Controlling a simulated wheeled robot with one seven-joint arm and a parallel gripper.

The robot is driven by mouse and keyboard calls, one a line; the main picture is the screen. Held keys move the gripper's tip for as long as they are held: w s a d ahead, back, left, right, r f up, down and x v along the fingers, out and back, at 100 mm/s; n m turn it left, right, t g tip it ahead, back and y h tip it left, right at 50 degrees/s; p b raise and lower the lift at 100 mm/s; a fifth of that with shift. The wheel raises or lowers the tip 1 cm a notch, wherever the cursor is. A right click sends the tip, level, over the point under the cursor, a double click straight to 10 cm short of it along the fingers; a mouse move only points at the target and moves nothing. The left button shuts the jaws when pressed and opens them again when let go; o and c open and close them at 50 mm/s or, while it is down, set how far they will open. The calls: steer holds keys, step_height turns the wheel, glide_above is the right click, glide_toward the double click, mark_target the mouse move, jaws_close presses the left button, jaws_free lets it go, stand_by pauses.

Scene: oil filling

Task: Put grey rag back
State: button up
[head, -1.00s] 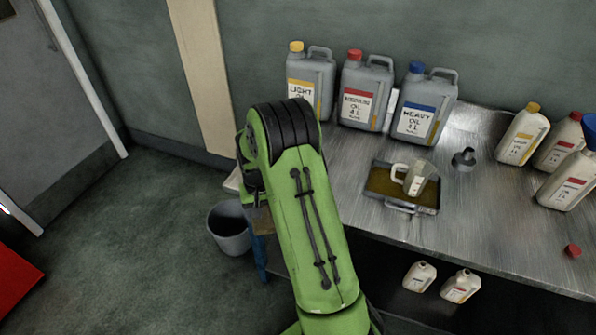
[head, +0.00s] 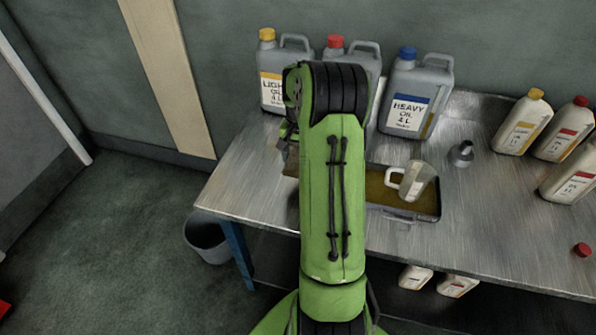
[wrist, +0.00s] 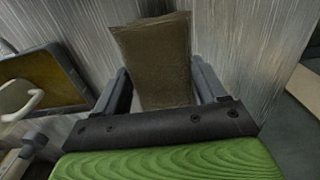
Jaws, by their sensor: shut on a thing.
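The rag (wrist: 152,55) looks brownish-grey and flat in the wrist view. It lies between the two fingers of my gripper (wrist: 160,82), which is shut on it. Bare metal table surface shows behind it; whether the rag touches the table I cannot tell. In the head view, my gripper (head: 286,138) is over the table's left part, in front of the light oil can, mostly hidden by my arm. A small brown edge of the rag (head: 290,163) shows just left of my arm.
The metal table (head: 245,180) has free room at its left end. A drip tray (head: 428,212) with a measuring jug (head: 420,184) stands right of my arm. Large oil cans, including the heavy oil can (head: 415,95), line the wall. A bucket (head: 207,240) stands on the floor at left.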

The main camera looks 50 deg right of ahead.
step_height(320, 180, down, 8)
steer(key=shift+r+b, duration=0.15)
steer(key=shift+b, duration=0.55)
steer(key=shift+f, duration=0.2)
steer(key=o, duration=0.9)
steer(key=shift+o, duration=0.2)
